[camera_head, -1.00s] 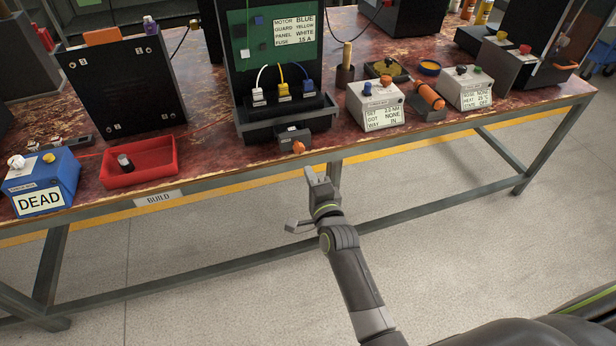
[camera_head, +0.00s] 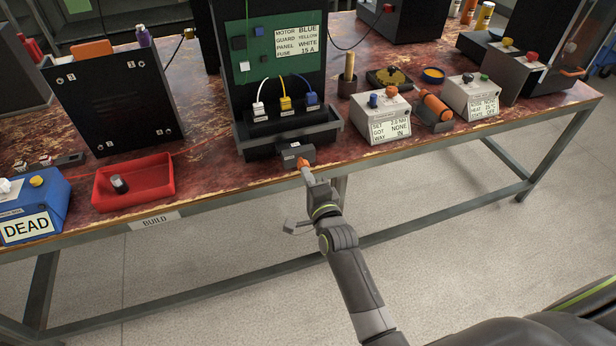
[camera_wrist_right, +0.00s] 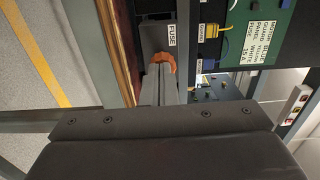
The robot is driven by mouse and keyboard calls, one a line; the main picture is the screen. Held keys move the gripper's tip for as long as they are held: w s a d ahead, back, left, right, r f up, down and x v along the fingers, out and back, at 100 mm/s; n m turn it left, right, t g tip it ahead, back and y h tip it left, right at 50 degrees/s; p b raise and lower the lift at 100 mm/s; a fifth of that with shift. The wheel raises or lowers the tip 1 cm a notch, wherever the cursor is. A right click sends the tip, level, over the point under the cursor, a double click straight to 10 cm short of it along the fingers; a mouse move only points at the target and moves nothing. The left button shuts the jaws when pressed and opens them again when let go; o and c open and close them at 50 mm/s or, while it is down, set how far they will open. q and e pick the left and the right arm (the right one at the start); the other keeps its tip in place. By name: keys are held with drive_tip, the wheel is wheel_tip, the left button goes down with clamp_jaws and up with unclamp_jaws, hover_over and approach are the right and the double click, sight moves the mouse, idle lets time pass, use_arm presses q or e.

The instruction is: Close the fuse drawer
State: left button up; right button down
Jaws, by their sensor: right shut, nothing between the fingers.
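The fuse drawer (camera_head: 294,154) is a small dark grey box sticking out toward me from the base of the black unit with the green panel (camera_head: 275,40). An orange knob (camera_head: 301,163) is on its front. In the right wrist view the drawer (camera_wrist_right: 155,38) carries a FUSE label, and the orange knob (camera_wrist_right: 162,60) shows at my fingertips. My right gripper (camera_head: 308,175) is shut and empty, its tips at the knob; they look to be touching it, though the exact contact is hidden. My left gripper is not in view.
A red tray (camera_head: 134,199) with a small cylinder and a blue box reading DEAD (camera_head: 30,222) stand to the left. The bench's front edge (camera_head: 240,190) lies below the drawer.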

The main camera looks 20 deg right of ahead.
sight(299, 157)
drive_tip(key=w+p, duration=0.2)
drive_tip(key=p, duration=0.1)
drive_tip(key=w+p, duration=0.1)
drive_tip(key=shift+w+a+r, duration=0.1)
drive_tip(key=shift+w+r, duration=0.15)
drive_tip(key=shift+w, duration=0.1)
drive_tip(key=w, duration=0.2)
drive_tip(key=shift+w+f, duration=0.25)
drive_tip(key=shift+w, duration=0.15)
drive_tip(key=shift+w+r, duration=0.15)
drive_tip(key=shift+r, duration=0.1)
drive_tip(key=shift+r, duration=0.1)
